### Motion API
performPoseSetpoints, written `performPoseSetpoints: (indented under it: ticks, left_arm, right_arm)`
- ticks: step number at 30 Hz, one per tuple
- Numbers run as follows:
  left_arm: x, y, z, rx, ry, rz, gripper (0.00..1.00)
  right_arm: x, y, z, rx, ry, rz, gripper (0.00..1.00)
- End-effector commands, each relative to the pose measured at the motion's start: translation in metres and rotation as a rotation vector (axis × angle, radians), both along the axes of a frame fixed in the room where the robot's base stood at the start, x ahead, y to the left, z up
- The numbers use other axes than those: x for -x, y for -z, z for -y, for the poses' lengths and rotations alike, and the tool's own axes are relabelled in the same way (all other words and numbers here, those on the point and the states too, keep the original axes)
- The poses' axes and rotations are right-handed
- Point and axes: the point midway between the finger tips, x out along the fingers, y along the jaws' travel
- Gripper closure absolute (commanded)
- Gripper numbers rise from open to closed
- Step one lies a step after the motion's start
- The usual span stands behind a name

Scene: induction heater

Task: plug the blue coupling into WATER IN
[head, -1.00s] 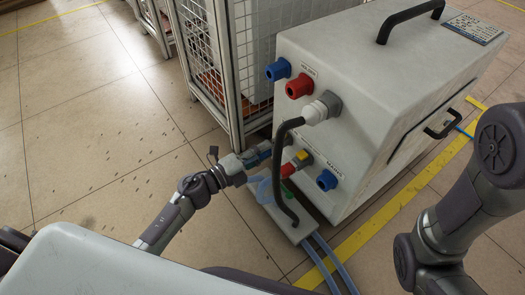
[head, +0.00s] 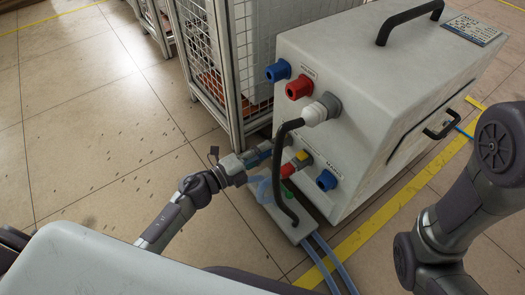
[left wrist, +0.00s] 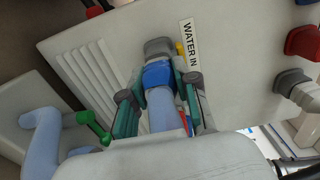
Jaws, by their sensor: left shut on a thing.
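My left gripper (head: 259,155) is at the lower left of the heater's front panel, low down. In the left wrist view its two fingers (left wrist: 160,92) are shut around the blue coupling (left wrist: 158,75), with a pale blue hose (left wrist: 161,112) running back from it. The coupling lines up with the grey port (left wrist: 158,46) beside the WATER IN label (left wrist: 190,45) and appears to meet it. I cannot tell whether it is fully seated. In the head view the fingers hide most of the coupling. My right gripper is out of view.
The heater box (head: 365,85) carries blue (head: 278,70) and red (head: 299,87) fittings and a thick black cable (head: 276,165) hanging close to my left gripper. A low hose block (head: 298,232) with a red-and-green valve stands below. A wire cage (head: 240,65) stands left of the heater.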

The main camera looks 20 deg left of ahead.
Motion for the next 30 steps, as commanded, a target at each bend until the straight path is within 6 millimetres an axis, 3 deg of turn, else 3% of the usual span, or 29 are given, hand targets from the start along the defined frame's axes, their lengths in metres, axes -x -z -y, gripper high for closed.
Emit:
performPoseSetpoints:
  ticks: [25,26,30]
  left_arm:
    - [-0.0102,-0.0004,0.0084,0.001,0.0,0.0,1.0]
    - [-0.0101,-0.0003,0.0083,0.001,0.0,0.0,0.67]
    - [-0.01,-0.0002,0.0081,0.001,0.0,0.0,0.43]
  right_arm:
    - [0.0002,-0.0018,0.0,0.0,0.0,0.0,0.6]
    - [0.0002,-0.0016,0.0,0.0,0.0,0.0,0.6]
    - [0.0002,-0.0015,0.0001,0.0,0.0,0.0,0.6]
